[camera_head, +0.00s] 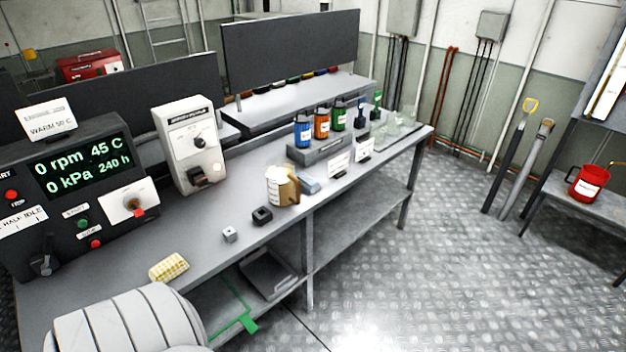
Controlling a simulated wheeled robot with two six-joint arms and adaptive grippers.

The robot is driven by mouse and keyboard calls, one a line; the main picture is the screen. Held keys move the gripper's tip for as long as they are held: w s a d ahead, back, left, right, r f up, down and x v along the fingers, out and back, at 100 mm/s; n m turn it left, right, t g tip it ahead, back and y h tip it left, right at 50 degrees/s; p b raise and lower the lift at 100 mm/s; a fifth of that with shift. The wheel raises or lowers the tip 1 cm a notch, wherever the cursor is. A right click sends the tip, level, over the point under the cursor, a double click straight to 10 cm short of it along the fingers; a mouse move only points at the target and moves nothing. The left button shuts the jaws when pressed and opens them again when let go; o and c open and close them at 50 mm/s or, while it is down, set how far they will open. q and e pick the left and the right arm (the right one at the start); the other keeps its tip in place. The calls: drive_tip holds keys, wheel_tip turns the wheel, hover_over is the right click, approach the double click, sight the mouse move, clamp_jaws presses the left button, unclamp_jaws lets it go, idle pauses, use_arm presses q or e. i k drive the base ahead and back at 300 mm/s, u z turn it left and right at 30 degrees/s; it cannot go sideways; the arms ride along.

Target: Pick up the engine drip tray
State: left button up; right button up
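A shallow dark grey tray (266,273) lies on the lower shelf under the bench, left of the bench's front leg. It looks empty, and I take it to be the drip tray, though no label on it is readable. The bench edge overhangs its back. Neither of my grippers shows in the head view.
A green outline with a tab (249,325) lies left of the tray. A ribbed white form (125,325) blocks the lower left.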

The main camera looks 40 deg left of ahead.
sight(271, 275)
drive_tip(key=z, duration=0.15)
drive_tip(key=i, duration=0.5)
drive_tip(key=u, duration=0.55)
drive_tip(key=i, duration=1.15)
drive_tip(key=u, duration=1.55)
drive_tip(key=i, duration=0.9)
drive_tip(key=u, duration=1.15)
